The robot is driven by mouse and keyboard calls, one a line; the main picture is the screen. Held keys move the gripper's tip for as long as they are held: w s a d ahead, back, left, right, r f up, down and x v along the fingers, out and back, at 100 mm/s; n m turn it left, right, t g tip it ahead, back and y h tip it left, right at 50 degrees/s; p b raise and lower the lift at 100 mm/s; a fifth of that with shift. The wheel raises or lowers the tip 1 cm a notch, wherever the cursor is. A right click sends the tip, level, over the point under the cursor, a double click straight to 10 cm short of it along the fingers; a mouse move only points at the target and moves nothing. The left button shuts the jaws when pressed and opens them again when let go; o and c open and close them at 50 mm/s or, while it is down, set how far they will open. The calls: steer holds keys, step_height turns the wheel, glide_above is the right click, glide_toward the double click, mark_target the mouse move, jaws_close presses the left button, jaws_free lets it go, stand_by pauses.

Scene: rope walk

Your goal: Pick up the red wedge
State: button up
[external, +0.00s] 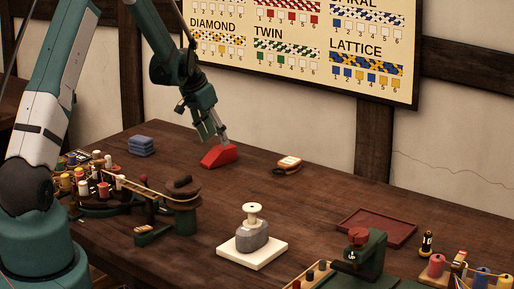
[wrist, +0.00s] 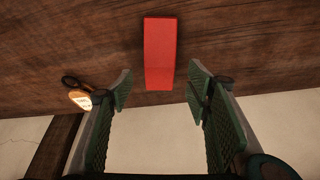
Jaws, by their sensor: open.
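The red wedge (external: 219,156) lies on the wooden table (external: 330,185) toward its back edge. My gripper (external: 222,140) is right above the wedge in the external view, with its fingertips close to its top; I cannot tell whether they touch. In the wrist view the red wedge (wrist: 159,55) shows between and ahead of the two fingers. My gripper (wrist: 160,88) is open there, with a clear gap on each side of the wedge and nothing held.
A blue folded stack (external: 141,145) lies left of the wedge. A grey weight with a spool on a white block (external: 252,240), an empty red tray (external: 378,227) and a green device (external: 365,255) stand nearer the front.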

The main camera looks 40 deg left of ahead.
mark_target(222, 147)
steer(key=shift+f, duration=0.15)
steer(key=shift+w+f, duration=0.1)
steer(key=shift+f, duration=0.05)
steer(key=shift+x, duration=2.5)
steer(key=shift+c, duration=0.5)
steer(key=c, duration=0.9)
